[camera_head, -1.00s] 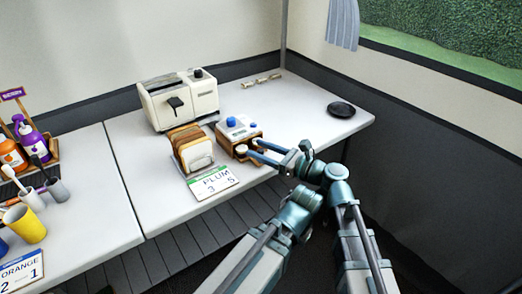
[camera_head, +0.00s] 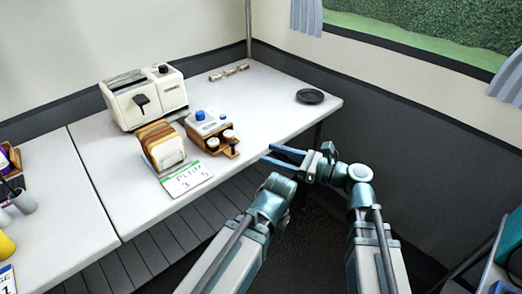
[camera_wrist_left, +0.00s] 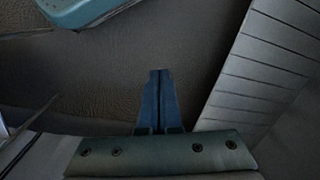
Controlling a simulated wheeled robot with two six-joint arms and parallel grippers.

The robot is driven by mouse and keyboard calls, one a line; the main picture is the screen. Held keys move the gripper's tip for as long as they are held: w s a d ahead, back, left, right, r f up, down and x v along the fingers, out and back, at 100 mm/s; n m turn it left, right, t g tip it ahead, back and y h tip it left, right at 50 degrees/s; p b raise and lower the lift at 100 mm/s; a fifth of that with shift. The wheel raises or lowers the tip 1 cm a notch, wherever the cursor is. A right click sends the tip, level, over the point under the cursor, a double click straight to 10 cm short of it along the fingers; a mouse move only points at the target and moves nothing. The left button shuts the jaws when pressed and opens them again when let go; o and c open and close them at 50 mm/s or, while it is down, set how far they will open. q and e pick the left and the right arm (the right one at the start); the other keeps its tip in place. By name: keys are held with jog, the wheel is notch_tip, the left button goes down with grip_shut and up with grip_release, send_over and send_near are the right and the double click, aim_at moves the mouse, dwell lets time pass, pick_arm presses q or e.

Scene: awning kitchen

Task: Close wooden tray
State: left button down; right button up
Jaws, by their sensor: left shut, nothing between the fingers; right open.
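The wooden tray (camera_head: 233,154) sticks out from the front of a small wooden box (camera_head: 195,136) with a white top and a blue knob. Small round dark-and-white items sit at it. My right gripper (camera_head: 268,153) is open and empty in the head view. Its blue fingers point left, a short gap to the right of the tray. My left gripper (camera_wrist_left: 158,74) is shut and empty in the left wrist view, above the dark floor. In the head view its fingers cannot be made out behind the arms.
A toast rack (camera_head: 163,147) and a PLUM sign (camera_head: 187,179) stand left of the box. A toaster (camera_head: 144,96) stands behind. A black dish (camera_head: 310,96) lies near the table's right end. The white table (camera_head: 268,110) is clear between.

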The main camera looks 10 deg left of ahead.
jog(key=shift+s+d, duration=0.1)
jog(key=shift+d, duration=0.25)
pick_arm(q)
jog(key=c, duration=1.5)
grip_release()
jog(key=shift+c, duration=0.2)
